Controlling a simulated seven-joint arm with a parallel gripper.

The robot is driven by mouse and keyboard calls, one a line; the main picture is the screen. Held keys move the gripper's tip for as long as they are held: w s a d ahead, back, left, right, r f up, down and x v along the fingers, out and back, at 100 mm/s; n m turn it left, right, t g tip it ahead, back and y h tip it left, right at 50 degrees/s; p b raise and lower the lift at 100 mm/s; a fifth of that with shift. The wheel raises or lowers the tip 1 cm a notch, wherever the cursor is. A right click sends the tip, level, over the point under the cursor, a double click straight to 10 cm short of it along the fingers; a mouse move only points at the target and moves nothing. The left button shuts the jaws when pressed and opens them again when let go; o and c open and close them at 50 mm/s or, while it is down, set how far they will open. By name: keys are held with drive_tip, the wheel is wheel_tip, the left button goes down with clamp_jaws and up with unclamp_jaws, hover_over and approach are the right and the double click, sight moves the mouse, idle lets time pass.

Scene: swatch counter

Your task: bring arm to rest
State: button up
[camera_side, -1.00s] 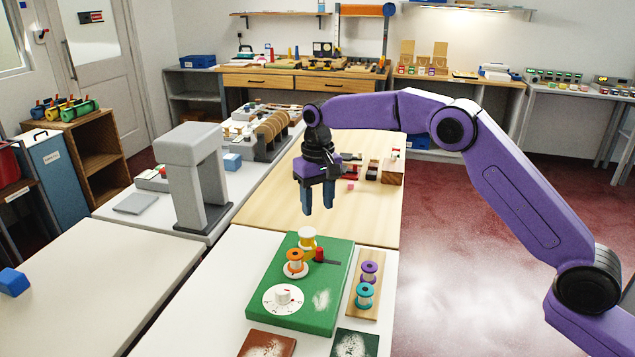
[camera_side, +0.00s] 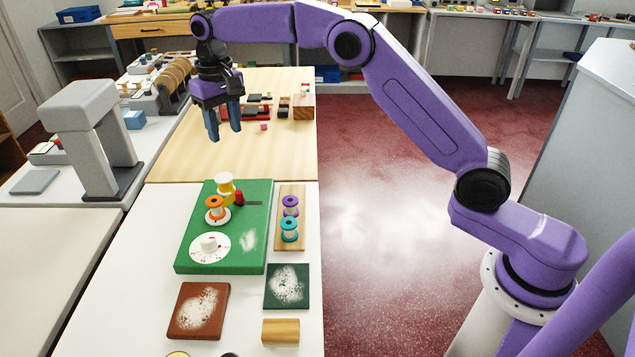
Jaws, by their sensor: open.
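My purple arm reaches in from the right, and my gripper (camera_side: 225,136) hangs with its blue-grey fingers pointing down. The fingers stand apart with nothing seen between them. The gripper is in the air over the wooden-topped table (camera_side: 172,162), behind the green board (camera_side: 190,262) in the picture. The board carries an orange spool (camera_side: 215,207), a yellow and white spool (camera_side: 225,186), a red peg (camera_side: 239,198) and a white dial (camera_side: 210,246). A wooden strip (camera_side: 291,191) beside it holds a purple spool (camera_side: 290,204) and a teal spool (camera_side: 289,229).
In front of the board lie a brown swatch (camera_side: 186,325), a dark green swatch (camera_side: 272,300) and a wooden block (camera_side: 281,331). A grey arch-shaped stand (camera_side: 79,113) rises at the left. Small blocks and a wooden box (camera_side: 304,106) sit on the wooden-topped table's far right.

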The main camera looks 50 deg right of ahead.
drive_tip(key=s+r+n, duration=0.3)
drive_tip(key=s+n, duration=0.3)
drive_tip(key=s, duration=1.6)
drive_tip(key=s+d+f+n, duration=0.3)
drive_tip(key=s+d, duration=0.3)
drive_tip(key=s, duration=0.5)
drive_tip(key=s+d+f+n, duration=0.3)
drive_tip(key=s+d, duration=0.3)
drive_tip(key=s, duration=0.5)
drive_tip(key=shift+f, duration=0.15)
idle(0.5)
